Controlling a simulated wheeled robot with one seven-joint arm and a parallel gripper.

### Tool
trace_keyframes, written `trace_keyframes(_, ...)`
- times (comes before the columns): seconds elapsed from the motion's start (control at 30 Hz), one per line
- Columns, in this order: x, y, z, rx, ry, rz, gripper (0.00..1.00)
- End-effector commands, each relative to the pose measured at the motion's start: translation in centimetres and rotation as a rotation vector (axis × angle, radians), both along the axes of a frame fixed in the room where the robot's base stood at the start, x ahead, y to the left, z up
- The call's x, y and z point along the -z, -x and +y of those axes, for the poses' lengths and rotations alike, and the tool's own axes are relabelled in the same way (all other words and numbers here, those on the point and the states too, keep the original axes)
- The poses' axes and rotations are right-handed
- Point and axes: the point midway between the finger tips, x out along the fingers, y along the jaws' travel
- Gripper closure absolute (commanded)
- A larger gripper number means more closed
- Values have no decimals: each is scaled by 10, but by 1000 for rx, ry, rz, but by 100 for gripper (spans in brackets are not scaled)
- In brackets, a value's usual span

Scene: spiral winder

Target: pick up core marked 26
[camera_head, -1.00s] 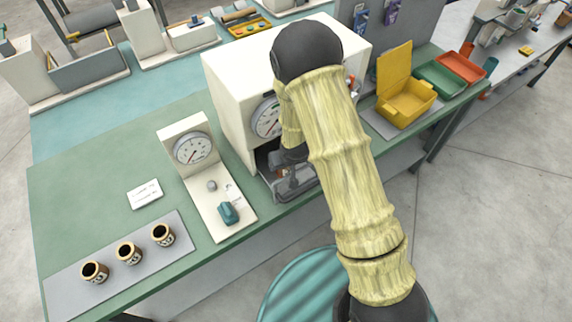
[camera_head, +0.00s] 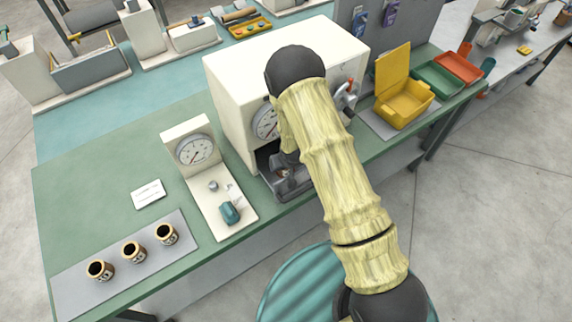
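Three short, brown hollow cores stand upright in a row on a grey mat (camera_head: 75,290) at the left front of the green bench. They are the left core (camera_head: 99,271), the middle core (camera_head: 133,252) and the right core (camera_head: 166,234). Each has a pale band with dark marks, too small to read, so I cannot tell which is 26. My gripper (camera_head: 283,182) is partly hidden by my arm, in front of the white machine's opening and well to the right of the cores. Whether its fingers are open or hold anything does not show.
The white machine (camera_head: 232,85) with a dial stands behind my arm. A gauge stand (camera_head: 192,150) with a teal knob part is between the cores and my gripper. A white card (camera_head: 148,194) lies behind the mat. A yellow open box (camera_head: 404,100) stands at the right.

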Motion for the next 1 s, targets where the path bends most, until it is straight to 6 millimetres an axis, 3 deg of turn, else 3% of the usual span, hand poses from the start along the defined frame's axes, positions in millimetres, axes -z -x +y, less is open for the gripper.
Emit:
trace_keyframes(0.4, 0, 0, 0, 1, 1, 1, 25)
trace_keyframes(0.63, 0, 0, -1, 1, 1, 1, 71)
trace_keyframes(1.0, -2, 0, -1, 1, 1, 0, 73)
